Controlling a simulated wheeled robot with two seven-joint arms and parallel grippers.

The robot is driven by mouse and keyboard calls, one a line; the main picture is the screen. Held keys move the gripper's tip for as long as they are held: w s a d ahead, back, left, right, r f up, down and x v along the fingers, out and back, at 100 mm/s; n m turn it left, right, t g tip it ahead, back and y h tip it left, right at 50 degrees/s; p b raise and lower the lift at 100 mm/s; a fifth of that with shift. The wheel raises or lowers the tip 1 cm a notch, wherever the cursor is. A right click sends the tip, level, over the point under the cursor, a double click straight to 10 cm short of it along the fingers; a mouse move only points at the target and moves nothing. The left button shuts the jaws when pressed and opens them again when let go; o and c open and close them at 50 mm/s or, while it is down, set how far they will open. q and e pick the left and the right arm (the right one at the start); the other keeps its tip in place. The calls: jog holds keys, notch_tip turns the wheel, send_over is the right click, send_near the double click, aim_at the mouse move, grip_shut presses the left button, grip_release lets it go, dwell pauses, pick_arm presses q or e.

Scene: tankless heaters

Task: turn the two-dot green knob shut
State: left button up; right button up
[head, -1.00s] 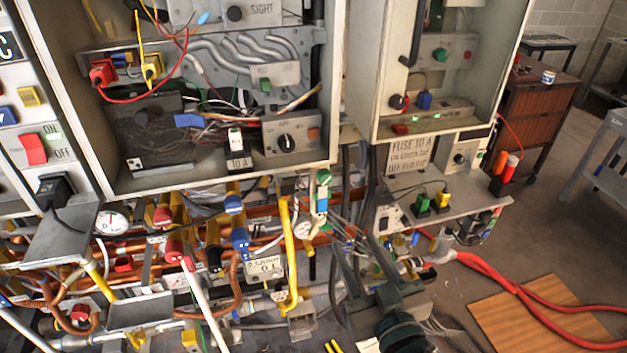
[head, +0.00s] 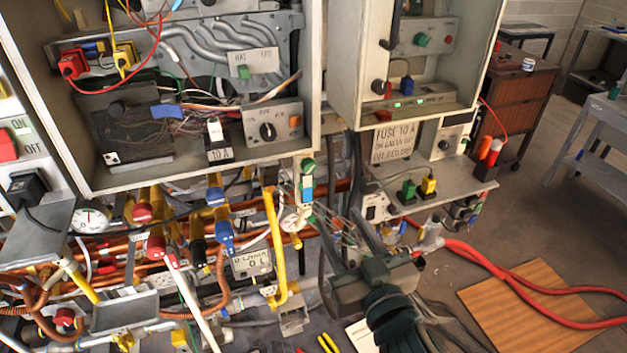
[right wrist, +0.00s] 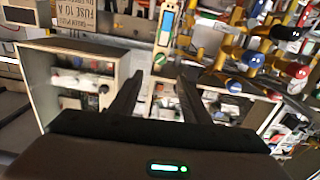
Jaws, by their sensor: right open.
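A green knob (head: 307,166) stands at the top of a slim upright fitting with a blue part, below the large cabinet in the head view. A green knob on this fitting also shows in the right wrist view (right wrist: 160,58); the dots on it are too small to make out. My right gripper (head: 341,222) is open and empty, below and right of the knob in the head view. In the right wrist view its fingers (right wrist: 160,80) point toward the fitting, with the knob just beyond the gap. No contact shows. My left gripper is out of view.
Copper and yellow pipes with blue knobs (head: 224,231) and red knobs (head: 155,246) crowd the left. A shelf (head: 450,188) with plugs is at right. Loose wires hang near my fingers.

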aim_at(310, 170)
jog(key=b+x, duration=0.3)
jog(key=x, duration=1.1)
jog(key=shift+w+a+b, duration=0.1)
jog(key=shift+b, duration=0.25)
jog(key=shift+w+a, duration=0.2)
jog(key=shift+w, duration=0.3)
jog(key=shift+c, duration=0.3)
jog(key=c, duration=1)
